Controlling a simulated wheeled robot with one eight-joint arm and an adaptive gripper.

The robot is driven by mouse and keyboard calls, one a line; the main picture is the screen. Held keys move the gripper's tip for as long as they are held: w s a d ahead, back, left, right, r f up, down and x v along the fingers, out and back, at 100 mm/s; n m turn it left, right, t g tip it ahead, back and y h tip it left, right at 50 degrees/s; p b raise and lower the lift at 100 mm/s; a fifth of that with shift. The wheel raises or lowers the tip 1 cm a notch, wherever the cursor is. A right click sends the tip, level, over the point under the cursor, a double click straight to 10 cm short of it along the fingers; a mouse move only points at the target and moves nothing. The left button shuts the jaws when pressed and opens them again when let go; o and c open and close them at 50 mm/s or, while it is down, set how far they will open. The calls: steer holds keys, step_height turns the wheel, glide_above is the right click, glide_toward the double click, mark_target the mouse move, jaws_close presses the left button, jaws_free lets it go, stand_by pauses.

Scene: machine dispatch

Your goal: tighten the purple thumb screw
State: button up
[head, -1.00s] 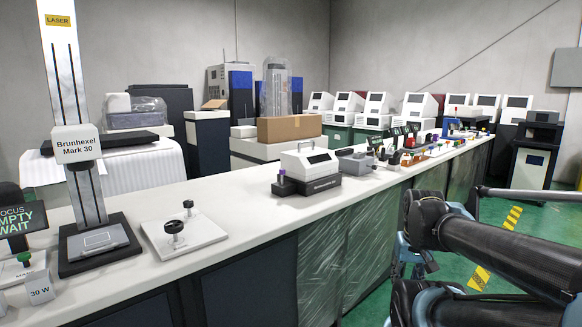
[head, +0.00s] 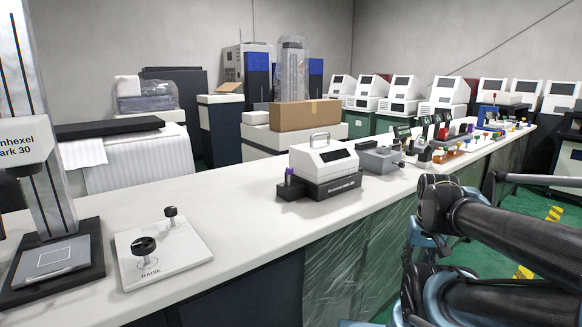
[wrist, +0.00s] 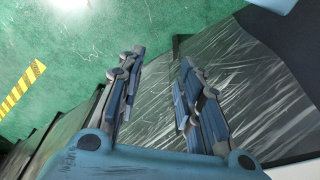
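The purple thumb screw (head: 289,175) stands upright at the left end of a white-topped device (head: 325,162) with a black base, on the white bench. The screw is small in the head view, and I cannot tell how far it is turned in. My gripper (wrist: 160,62) shows in the wrist view with its two blue-grey fingers apart and nothing between them. It points down over the green floor beside the wrapped bench front, away from the screw. The screw does not show in the wrist view.
A white plate with two black knobs (head: 146,248) and a laser stand (head: 85,262) are on the bench to the left. A grey device (head: 378,160) and several small coloured-knob fixtures are to the right. Bare bench top (head: 235,215) lies between plate and device.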

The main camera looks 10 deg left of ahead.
steer(key=shift+o, duration=1.3)
steer(key=w+a+r+n, duration=0.3)
steer(key=w+r+n, duration=0.15)
steer(key=r, duration=0.25)
steer(key=w+a+r+n, duration=0.2)
steer(key=w+r+n, duration=0.1)
steer(key=r+n, duration=0.25)
step_height(320, 180, up, 23)
steer(key=n+g, duration=0.2)
steer(key=n, duration=2.6)
glide_above(289, 168)
step_height(289, 168, down, 17)
steer(key=shift+d+f, duration=0.1)
